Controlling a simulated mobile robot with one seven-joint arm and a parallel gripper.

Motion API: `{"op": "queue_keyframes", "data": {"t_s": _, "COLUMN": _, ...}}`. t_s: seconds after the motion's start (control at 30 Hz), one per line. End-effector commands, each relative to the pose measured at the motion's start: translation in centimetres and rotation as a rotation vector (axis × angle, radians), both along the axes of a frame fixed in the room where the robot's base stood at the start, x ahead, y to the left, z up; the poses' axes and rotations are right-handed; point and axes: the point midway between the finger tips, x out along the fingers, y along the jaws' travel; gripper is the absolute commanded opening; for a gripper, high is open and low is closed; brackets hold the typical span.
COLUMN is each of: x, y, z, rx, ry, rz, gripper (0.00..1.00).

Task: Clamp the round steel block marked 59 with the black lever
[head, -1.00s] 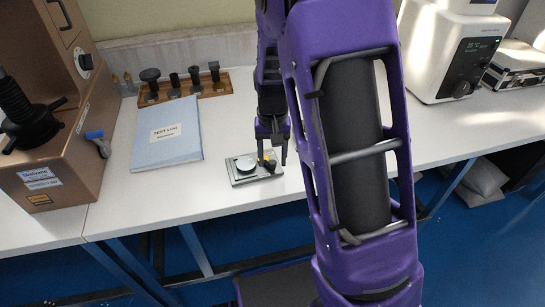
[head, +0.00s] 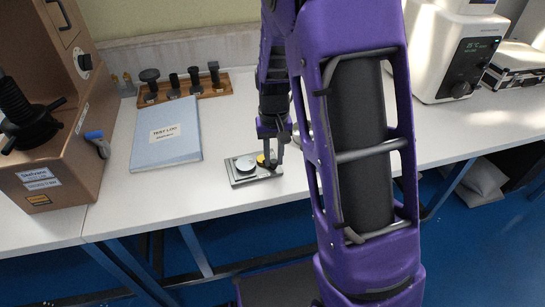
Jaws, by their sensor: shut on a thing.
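The small grey clamp plate (head: 240,180) lies on the white bench. The round steel block (head: 245,163) sits flat on its left part; its number is too small to read. A yellow part (head: 261,159) shows just right of the block. My gripper (head: 271,160) points down over the right part of the plate, with its fingers closed on the black lever, which is mostly hidden behind them. I cannot tell whether the lever presses on the block.
A blue test log (head: 166,140) lies left of the plate. Behind stands a wooden rack (head: 205,88) with several dark anvils. A brown tester (head: 50,180) stands at far left, a white machine (head: 440,60) at right. A round metal thing (head: 298,133) is partly hidden by my arm.

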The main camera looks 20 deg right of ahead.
Motion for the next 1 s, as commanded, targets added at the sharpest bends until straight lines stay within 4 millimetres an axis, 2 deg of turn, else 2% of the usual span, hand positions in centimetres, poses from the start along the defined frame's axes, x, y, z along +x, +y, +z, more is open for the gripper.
{"op": "queue_keyframes", "data": {"t_s": 0.53, "x": 1.5, "y": -1.5, "z": 0.1, "rx": 0.000, "ry": -0.001, "rz": 0.499, "gripper": 0.00}}
{"op": "queue_keyframes", "data": {"t_s": 1.0, "x": 3.2, "y": -1.9, "z": 0.2, "rx": 0.000, "ry": -0.001, "rz": 0.940, "gripper": 0.00}}
